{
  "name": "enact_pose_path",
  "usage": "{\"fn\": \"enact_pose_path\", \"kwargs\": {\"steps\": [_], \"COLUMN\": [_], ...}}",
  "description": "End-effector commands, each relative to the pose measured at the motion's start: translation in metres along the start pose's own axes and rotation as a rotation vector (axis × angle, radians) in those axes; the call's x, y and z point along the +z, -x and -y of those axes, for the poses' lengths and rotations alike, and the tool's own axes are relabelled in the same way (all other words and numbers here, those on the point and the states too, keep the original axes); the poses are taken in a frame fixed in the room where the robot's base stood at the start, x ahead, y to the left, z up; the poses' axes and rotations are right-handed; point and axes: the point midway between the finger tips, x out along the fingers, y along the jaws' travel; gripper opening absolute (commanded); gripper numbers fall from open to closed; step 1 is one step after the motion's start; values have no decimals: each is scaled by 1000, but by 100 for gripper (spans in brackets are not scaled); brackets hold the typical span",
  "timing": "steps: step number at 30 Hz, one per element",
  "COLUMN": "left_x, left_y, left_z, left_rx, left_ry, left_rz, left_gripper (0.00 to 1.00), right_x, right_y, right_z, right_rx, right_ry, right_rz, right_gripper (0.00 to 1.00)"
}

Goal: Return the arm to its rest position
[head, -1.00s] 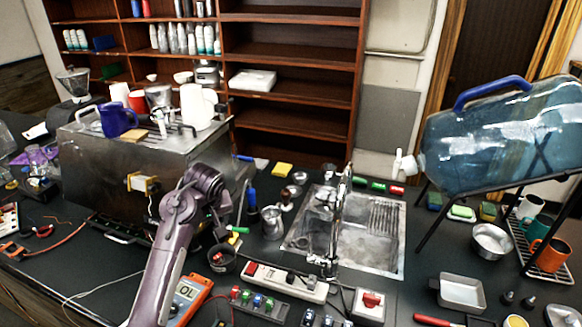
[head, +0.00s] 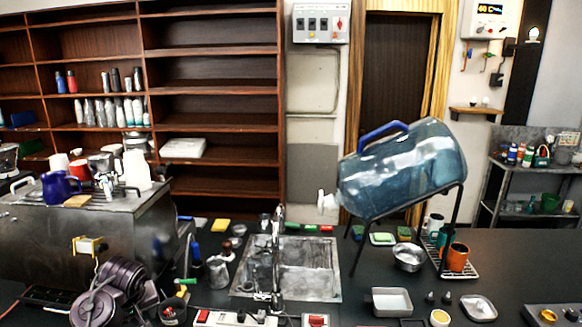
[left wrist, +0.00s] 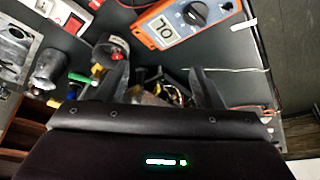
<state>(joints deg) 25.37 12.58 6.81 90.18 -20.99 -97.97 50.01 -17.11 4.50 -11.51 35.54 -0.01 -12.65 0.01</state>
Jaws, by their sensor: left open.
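My left arm shows folded at the lower left of the head view, in front of the steel brewer box (head: 130,235). Its gripper is not clearly visible there. In the left wrist view my left gripper (left wrist: 160,82) has its two dark fingers apart, with nothing seen held between them. Beyond the fingers are the orange multimeter (left wrist: 180,28) and a dark round cup (left wrist: 110,50) on the black counter. Blurred small parts and wires lie behind the fingers. My right arm and gripper are in neither view.
A sink (head: 305,270) sits in the counter, with a metal pitcher (head: 217,272) to its left. A large blue water bottle (head: 405,170) lies tilted on a black stand. The counter at the right (head: 530,255) is fairly clear.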

Motion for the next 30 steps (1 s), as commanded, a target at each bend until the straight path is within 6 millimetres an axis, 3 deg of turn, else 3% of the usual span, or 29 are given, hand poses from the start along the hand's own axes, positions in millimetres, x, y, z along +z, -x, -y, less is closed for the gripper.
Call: {"fn": "enact_pose_path", "kwargs": {"steps": [3,8,14,20,24,30], "left_x": [17,38,80,142,197,251], "left_y": [-5,-9,-13,-11,1,24], "left_z": [1,2,5,11,19,30], "left_rx": [0,5,19,53,101,167], "left_ry": [-43,-103,-217,-379,-520,-660], "left_rz": [3,4,7,20,33,47], "left_gripper": [60,60,60,60,60,60], "right_x": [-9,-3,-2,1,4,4], "right_y": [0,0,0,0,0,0], "right_z": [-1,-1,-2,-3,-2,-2], "right_rx": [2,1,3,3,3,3], "right_ry": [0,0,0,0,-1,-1], "right_rz": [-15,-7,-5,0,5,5], "right_gripper": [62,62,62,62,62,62]}}
